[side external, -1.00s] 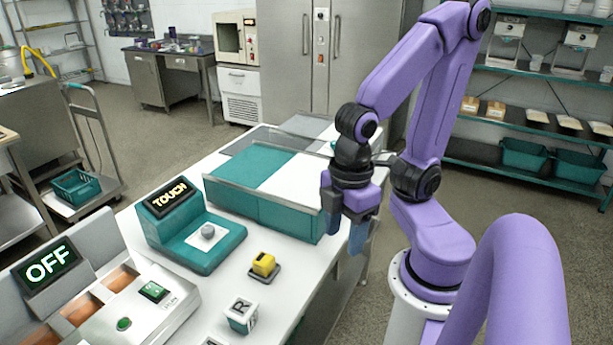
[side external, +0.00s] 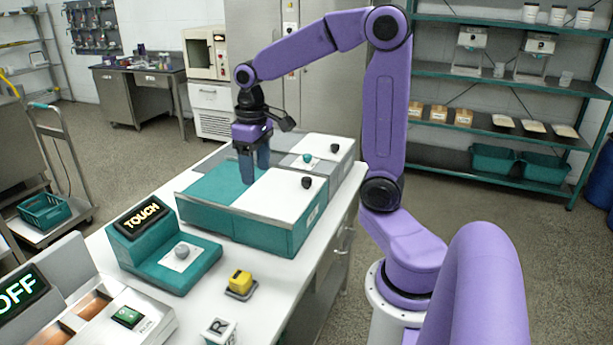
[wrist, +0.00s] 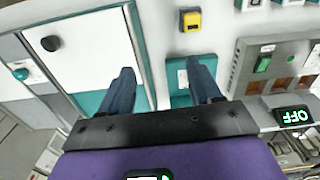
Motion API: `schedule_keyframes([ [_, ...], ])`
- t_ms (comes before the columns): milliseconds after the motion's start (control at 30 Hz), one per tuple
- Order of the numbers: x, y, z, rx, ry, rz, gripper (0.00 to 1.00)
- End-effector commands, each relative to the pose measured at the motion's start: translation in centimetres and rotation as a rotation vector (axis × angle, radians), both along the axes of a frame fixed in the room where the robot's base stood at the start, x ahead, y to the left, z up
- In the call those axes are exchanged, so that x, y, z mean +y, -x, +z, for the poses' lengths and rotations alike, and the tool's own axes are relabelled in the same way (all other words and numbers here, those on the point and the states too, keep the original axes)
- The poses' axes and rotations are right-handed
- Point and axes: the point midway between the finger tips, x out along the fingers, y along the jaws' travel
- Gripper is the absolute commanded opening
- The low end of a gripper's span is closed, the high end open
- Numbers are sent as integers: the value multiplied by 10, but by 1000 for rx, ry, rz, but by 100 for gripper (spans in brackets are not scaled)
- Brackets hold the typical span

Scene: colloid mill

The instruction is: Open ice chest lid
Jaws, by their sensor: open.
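A low box with teal sides (side external: 245,232) stands on the white counter, likely the ice chest. Its top is part teal (side external: 215,185) and part white panel (side external: 278,192) with a black knob (side external: 307,182). The panel lies flat. In the wrist view the white panel (wrist: 90,55) and its black knob (wrist: 50,43) show at left. My gripper (side external: 255,170) points down over the middle of the box, left of the knob, empty. In the wrist view its two fingers (wrist: 162,78) are spread apart. I cannot tell how high the fingertips are above the top.
A second box with a teal knob (side external: 307,158) and a black knob (side external: 335,147) adjoins behind. A teal TOUCH stand (side external: 165,255), a yellow block (side external: 240,281), a white cube with an R (side external: 220,332) and an OFF panel (side external: 22,298) stand nearer. Counter between them is bare.

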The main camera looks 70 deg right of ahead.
Motion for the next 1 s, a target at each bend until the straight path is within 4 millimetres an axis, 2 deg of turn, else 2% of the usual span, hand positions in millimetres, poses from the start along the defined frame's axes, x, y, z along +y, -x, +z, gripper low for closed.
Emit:
schedule_keyframes([
  [33, -19, -7, 2, 2, 0, -72, 63],
  [267, -103, -22, 11, 6, -1, -359, 63],
  [500, -193, -8, 18, 12, -2, -645, 63],
  [600, -220, 2, 20, 12, -3, -733, 63],
  [700, -238, 10, 21, 14, -4, -791, 63],
  [800, -247, 15, 22, 13, -5, -820, 63],
  [1000, -249, 17, 8, 18, -5, -828, 63],
])
